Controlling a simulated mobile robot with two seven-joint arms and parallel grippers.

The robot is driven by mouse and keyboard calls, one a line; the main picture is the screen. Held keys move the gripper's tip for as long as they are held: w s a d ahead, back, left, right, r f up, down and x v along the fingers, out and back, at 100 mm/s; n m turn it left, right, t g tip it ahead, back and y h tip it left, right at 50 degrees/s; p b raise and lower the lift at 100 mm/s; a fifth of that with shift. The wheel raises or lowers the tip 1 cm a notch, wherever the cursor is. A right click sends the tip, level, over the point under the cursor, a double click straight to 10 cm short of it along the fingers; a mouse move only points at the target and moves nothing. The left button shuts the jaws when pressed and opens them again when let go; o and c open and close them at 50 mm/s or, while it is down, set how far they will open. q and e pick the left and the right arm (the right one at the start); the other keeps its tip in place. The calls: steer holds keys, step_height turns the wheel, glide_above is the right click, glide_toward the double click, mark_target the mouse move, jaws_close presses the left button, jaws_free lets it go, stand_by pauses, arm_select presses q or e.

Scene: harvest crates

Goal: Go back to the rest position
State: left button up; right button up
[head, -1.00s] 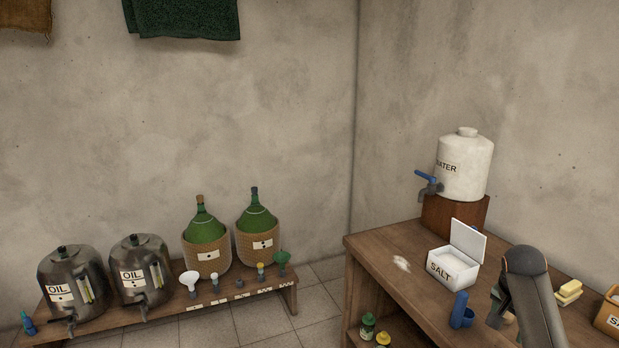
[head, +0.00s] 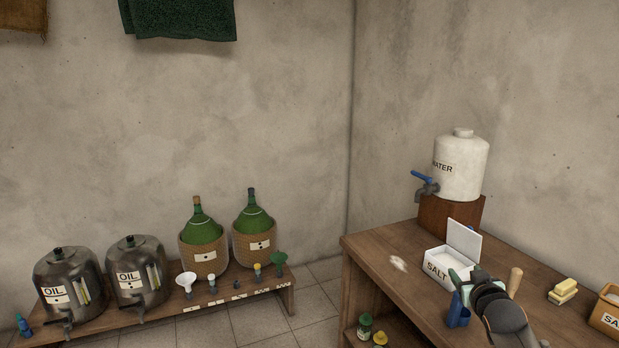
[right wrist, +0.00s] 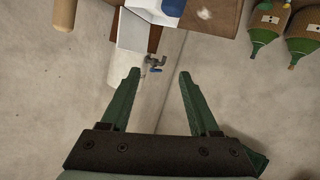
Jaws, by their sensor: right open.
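My right gripper (head: 460,278) is in the lower right of the head view, above the wooden table and just in front of the open salt box (head: 445,265). In the right wrist view its green fingers (right wrist: 160,75) are spread apart with nothing between them. A blue object (head: 458,312), scoop-like, stands on the table just below the gripper. My left gripper is in neither view.
The water tank (head: 461,166) with its blue tap stands at the back of the table (head: 390,243). A wooden handle (head: 514,282) is right of the gripper. Butter-coloured blocks (head: 563,290) lie farther right. Oil drums (head: 66,278) and green demijohns (head: 255,225) fill the low bench.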

step_height(320, 180, up, 4)
steer(key=w+a+n+t+y, duration=0.1)
steer(key=a+n+t, duration=0.1)
steer(key=t, duration=0.1)
steer(key=s+a+f+g+y, duration=0.1)
steer(key=s+a+f, duration=0.2)
steer(key=s+f, duration=0.3)
steer(key=s+a+f+n+g+y, duration=0.1)
steer(key=s+a+f+g, duration=0.2)
steer(key=f, duration=0.5)
steer(key=s+a+f+y, duration=0.1)
steer(key=s+a+f, duration=0.3)
steer(key=s+f, duration=0.25)
steer(key=s+a+f+g, duration=0.2)
steer(key=s+a+f, duration=0.2)
steer(key=s, duration=0.8)
steer(key=s+a+f+m+g+y, duration=0.1)
steer(key=s+a+f, duration=0.3)
steer(key=s, duration=0.9)
step_height(320, 180, down, 3)
steer(key=shift+s+a+f+g, duration=0.25)
steer(key=shift+a+g, duration=0.1)
steer(key=shift+g, duration=0.25)
